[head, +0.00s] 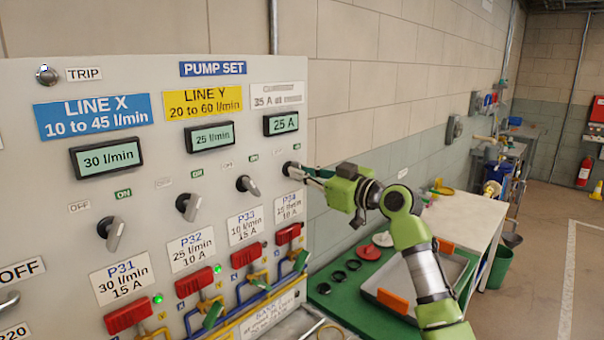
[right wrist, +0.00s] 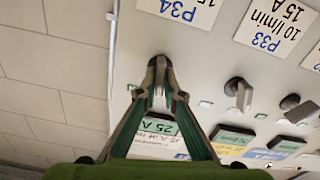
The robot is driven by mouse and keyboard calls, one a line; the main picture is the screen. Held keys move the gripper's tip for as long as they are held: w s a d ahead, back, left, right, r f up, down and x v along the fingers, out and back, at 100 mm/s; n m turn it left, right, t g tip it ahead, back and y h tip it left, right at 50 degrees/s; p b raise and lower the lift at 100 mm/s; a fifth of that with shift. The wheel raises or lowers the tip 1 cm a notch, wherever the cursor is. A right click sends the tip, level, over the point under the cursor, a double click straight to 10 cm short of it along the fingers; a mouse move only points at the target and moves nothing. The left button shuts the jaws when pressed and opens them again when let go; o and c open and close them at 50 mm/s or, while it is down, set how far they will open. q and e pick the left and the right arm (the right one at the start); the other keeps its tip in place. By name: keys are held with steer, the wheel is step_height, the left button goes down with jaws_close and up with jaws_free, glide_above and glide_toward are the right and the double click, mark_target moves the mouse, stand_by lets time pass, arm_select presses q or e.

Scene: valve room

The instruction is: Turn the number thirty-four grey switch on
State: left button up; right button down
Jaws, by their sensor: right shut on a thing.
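The P34 switch (right wrist: 158,68) is a grey rotary knob on the panel beside the P34 label (right wrist: 180,8). In the right wrist view it sits between the fingertips of my right gripper (right wrist: 160,88), which is shut on it. The knob's exact angle is hard to tell. My left gripper is not in view.
The P33 switch (head: 248,186) is close on the left, then the P32 switch (head: 188,206) and P31 switch (head: 110,233). Displays read 30 l/min (head: 107,158), 25 l/min (head: 211,137) and 25 A (head: 281,123). A green bench (head: 335,310) stands below my right arm.

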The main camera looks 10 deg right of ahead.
steer(key=m+p, duration=0.2)
steer(key=m, duration=0.6)
stand_by(0.5)
steer(key=c, duration=2.2)
jaws_free()
steer(key=shift+d, duration=0.1)
steer(key=shift+o, duration=0.2)
steer(key=v, duration=1.2)
